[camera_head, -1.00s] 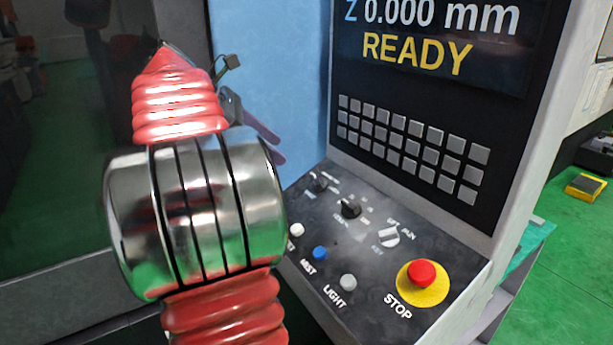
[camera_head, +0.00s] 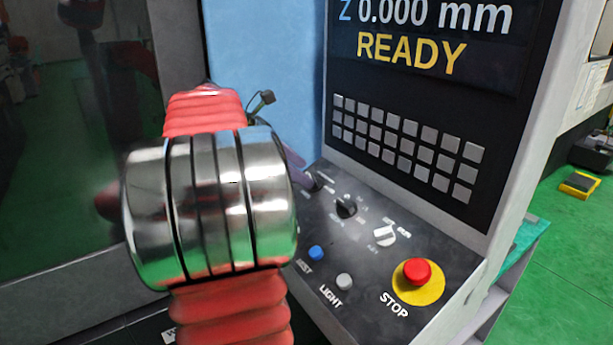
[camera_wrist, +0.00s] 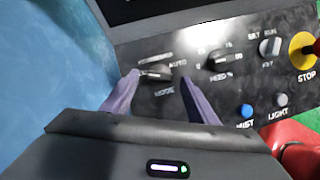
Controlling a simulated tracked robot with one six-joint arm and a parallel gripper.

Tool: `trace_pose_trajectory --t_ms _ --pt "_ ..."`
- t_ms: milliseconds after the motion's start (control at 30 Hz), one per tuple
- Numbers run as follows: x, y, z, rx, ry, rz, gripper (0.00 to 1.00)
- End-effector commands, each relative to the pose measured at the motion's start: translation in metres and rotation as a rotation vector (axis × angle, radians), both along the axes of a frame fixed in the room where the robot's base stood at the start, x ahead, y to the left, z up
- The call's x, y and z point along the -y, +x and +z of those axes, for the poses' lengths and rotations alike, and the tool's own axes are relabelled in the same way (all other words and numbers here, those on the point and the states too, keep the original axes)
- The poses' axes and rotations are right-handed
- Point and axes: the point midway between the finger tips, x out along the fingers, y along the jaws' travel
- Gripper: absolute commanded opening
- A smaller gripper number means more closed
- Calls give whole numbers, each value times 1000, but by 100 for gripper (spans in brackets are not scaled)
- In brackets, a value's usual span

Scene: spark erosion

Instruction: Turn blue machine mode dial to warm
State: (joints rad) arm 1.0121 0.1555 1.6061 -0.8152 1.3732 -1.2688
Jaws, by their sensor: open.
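The mode dial (camera_wrist: 156,72) is a black knob on the dark control panel, with small white labels around it; one reads AUTO, and the others are too blurred to be sure of. Its pointer seems to face left, but this is not clear. My gripper (camera_wrist: 160,80) is open, its two purple fingers apart with tips just short of the dial, one on each side. I cannot tell whether either touches it. In the head view the dial (camera_head: 314,183) shows beside one finger tip (camera_head: 296,162); the rest of the gripper is hidden behind my arm.
Right of the dial are a feed dial (camera_wrist: 228,63), a silver key switch (camera_wrist: 270,47) and a red STOP button (camera_head: 417,271) on yellow. Below are a blue MIST button (camera_head: 316,253) and a grey LIGHT button (camera_head: 344,281). A keypad (camera_head: 405,145) and READY screen (camera_head: 425,45) rise behind.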

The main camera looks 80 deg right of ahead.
Motion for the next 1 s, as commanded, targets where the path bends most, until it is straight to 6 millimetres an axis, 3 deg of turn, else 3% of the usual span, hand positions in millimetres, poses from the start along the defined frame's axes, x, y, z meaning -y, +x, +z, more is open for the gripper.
trace_pose_trajectory --t_ms 233,600,1000 --pt "12 -16 -19 0 0 -1 53" --pt "13 -18 -22 1 0 -1 52" --pt "13 -18 -21 1 0 -1 24"
